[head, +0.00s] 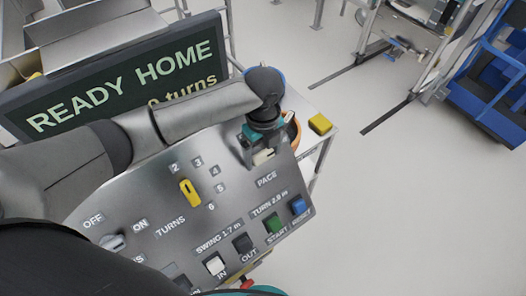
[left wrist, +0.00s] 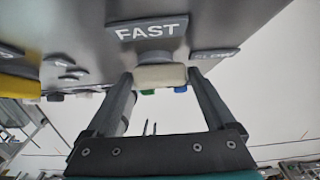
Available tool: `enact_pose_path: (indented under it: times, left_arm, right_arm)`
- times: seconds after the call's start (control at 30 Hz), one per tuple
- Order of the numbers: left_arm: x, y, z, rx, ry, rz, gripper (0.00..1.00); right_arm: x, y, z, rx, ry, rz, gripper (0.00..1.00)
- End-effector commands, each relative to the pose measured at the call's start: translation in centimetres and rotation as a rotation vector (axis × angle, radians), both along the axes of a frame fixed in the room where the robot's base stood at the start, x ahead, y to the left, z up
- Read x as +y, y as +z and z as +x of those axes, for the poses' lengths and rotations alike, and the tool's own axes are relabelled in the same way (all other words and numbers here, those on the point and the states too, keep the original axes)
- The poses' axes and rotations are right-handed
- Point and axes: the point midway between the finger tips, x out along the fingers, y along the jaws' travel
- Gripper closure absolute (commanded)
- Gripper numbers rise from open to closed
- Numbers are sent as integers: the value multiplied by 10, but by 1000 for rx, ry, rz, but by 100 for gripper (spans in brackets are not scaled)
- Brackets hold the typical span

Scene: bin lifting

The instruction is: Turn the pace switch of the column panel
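The pace switch is a cream knob (head: 263,157) on the sloping grey column panel (head: 135,205), beside the PACE label (head: 267,179). In the left wrist view, the knob (left wrist: 160,76) sits below a FAST plate (left wrist: 147,29), with a partly blurred SLOW plate (left wrist: 214,54) at its right. My left gripper (head: 262,150) reaches over the panel's upper right part. Its two fingers (left wrist: 161,80) lie on either side of the knob and appear to touch its ends. My right gripper's fingers do not show.
A yellow TURNS knob (head: 190,192), a grey ON/OFF knob (head: 113,242) and white, black, green and blue buttons share the panel. A dark display (head: 120,80) reading READY HOME stands behind. A yellow block (head: 320,124) lies at right. Open floor lies beyond.

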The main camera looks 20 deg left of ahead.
Motion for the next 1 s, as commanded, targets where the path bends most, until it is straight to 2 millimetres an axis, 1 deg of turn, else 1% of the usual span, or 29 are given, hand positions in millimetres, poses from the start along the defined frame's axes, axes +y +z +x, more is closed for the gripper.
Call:
enact_pose_path:
  times: [0.03,0.07,0.57,0.83,1.0]
  left_arm:
    - [0,0,0,0,0,0,18]
    - [0,0,0,0,0,0,21]
    - [0,1,0,-1,1,-1,78]
    - [1,1,0,-17,17,-14,78]
    - [2,1,-1,-62,66,-48,78]
  right_arm:
    - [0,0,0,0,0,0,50]
    - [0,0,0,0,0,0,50]
    - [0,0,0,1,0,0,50]
    - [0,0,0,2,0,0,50]
    - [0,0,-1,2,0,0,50]
